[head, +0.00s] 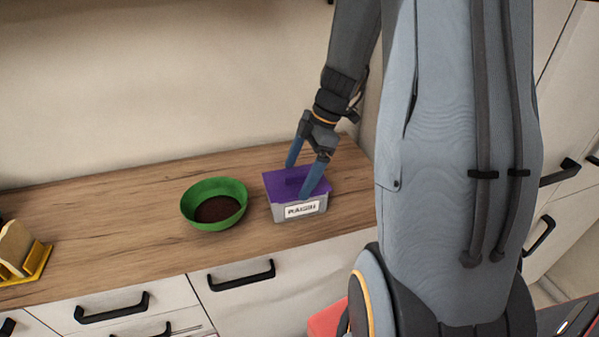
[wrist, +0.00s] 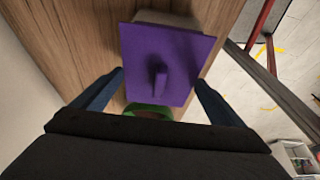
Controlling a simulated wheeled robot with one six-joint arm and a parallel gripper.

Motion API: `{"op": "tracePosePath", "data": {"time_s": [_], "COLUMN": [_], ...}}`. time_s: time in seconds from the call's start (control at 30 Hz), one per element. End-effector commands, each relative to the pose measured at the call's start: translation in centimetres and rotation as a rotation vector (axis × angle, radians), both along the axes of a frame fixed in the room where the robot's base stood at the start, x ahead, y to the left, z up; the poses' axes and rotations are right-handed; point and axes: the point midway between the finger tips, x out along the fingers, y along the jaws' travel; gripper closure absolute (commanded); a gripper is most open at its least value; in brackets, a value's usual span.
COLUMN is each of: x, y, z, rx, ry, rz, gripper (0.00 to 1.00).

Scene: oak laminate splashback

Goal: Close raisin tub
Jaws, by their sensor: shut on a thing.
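The raisin tub (head: 279,212) is a grey box with a white label on its front, at the right part of the wooden counter. A purple lid (head: 320,180) with a raised bar handle lies over its top. In the wrist view the purple lid (wrist: 178,52) fills the middle, and a strip of the tub (wrist: 168,18) shows past its far edge. My gripper (head: 298,181) reaches down from above with blue fingers on either side of the lid, shut on it. I cannot tell whether the lid is fully seated.
A green bowl (head: 196,196) with dark contents stands just left of the tub. A yellow holder (head: 38,265) with bread-like slices is at the far left. The counter (head: 110,225) between them is clear. Drawers with black handles (head: 240,281) are below the front edge.

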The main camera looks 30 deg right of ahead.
Motion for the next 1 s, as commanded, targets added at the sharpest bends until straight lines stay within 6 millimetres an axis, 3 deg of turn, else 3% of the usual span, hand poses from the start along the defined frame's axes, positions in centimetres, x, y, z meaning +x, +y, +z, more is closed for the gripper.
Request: {"op": "tracePosePath", "data": {"time_s": [0.47, 0.5, 1.0], "x": [0.00, 0.00, 0.00], "y": [0.00, -0.01, 0.00], "z": [-0.08, -0.08, 0.23], "rx": [0.000, 0.000, 0.000], "ry": [0.000, 0.000, 0.000], "rz": [0.000, 0.000, 0.000], "gripper": [0.29, 0.01, 0.00]}}
